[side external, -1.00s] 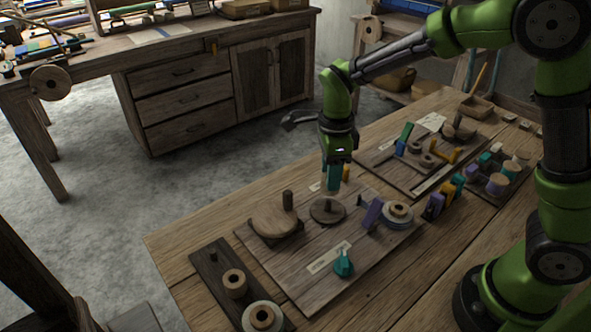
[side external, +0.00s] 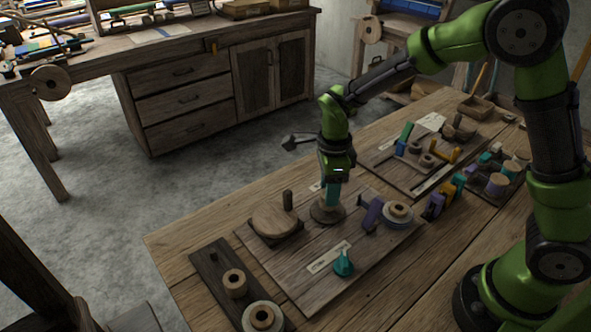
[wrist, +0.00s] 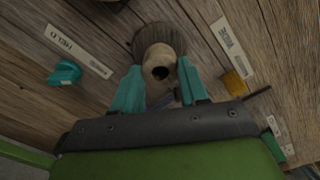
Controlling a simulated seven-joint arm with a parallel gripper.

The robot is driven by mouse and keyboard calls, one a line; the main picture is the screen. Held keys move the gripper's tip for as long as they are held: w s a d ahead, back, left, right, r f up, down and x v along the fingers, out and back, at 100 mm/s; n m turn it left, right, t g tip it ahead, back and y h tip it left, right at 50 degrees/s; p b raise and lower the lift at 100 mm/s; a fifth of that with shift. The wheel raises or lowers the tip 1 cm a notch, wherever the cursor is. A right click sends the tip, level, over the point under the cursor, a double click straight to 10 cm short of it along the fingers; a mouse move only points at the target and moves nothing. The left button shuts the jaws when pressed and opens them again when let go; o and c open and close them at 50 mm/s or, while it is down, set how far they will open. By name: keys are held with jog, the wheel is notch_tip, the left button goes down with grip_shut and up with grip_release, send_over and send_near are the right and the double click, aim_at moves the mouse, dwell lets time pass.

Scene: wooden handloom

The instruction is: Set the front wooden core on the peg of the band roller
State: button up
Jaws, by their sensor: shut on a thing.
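My gripper (side external: 331,196) is shut on a tan wooden core, low over the round wooden base of the band roller (side external: 321,216). In the wrist view the core (wrist: 158,64), with a dark hole in its end, sits between the teal fingers of my gripper (wrist: 158,90). The roller's round base (wrist: 140,40) lies behind the core. The peg is hidden by the core and fingers, so I cannot tell whether the core is around it or just above it.
A round wooden block with an upright handle (side external: 273,221) stands left of the roller. A purple piece (side external: 370,210) and pale ringed spool (side external: 398,213) are at right. A teal knob (side external: 343,264) is in front.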

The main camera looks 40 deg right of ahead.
jog(key=shift+f, duration=0.25)
jog(key=shift+f, duration=0.25)
jog(key=shift+f, duration=0.2)
dwell(0.5)
jog(key=o, duration=0.9)
jog(key=shift+o, duration=0.3)
jog(key=o, duration=0.3)
jog(key=shift+o, duration=0.2)
jog(key=shift+r, duration=3.55)
